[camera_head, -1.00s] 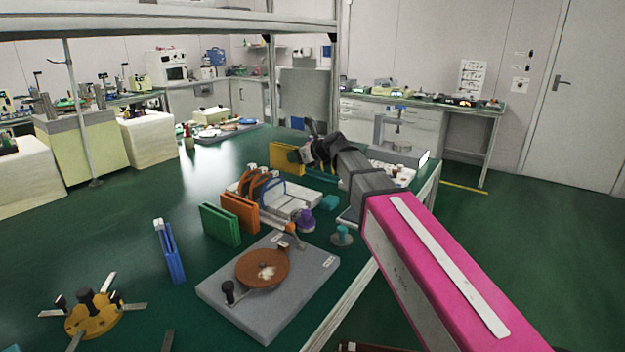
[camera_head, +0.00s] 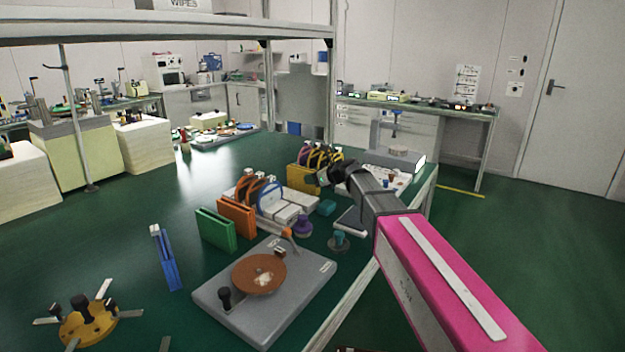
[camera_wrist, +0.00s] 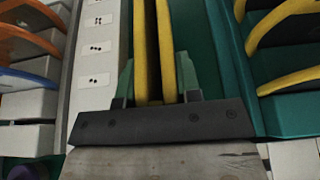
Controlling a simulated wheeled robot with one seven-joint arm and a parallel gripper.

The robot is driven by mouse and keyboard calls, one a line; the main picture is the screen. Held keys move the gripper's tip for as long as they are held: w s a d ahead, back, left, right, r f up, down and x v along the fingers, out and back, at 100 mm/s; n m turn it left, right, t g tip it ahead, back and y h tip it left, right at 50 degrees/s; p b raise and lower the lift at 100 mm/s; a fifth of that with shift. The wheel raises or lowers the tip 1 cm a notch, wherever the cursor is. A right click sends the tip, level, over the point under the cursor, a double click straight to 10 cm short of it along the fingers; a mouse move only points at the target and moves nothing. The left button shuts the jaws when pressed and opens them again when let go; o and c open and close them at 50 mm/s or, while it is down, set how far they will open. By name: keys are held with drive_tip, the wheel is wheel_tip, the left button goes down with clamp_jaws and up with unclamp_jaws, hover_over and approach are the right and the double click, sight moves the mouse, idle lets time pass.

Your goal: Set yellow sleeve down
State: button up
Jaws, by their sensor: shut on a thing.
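The yellow sleeve (camera_head: 302,179) is a narrow, upright, slot-like holder near the right part of the green bench, beyond the white rack. My gripper (camera_head: 325,176) is at its right side in the head view. In the wrist view my gripper (camera_wrist: 156,80) is shut on the sleeve, whose two yellow plates (camera_wrist: 141,45) stand between the green fingers with a narrow gap between them. The sleeve's lower edge is close to the bench; I cannot tell whether it touches. The orange sleeve (camera_head: 236,217) and green sleeve (camera_head: 215,230) stand nearer, side by side.
Yellow and dark rings (camera_head: 322,154) stand just behind the sleeve; yellow arcs (camera_wrist: 285,25) show at right in the wrist view. A white dotted strip (camera_wrist: 95,50) lies left of it. A blue sleeve (camera_head: 167,260) and grey lapping plate (camera_head: 290,300) are nearer. The bench's left-middle is clear.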

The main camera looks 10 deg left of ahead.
drive_tip(key=shift+f, duration=0.15)
drive_tip(key=o, duration=0.9)
drive_tip(key=shift+o, duration=0.2)
drive_tip(key=shift+s, duration=0.1)
drive_tip(key=v, duration=1.2)
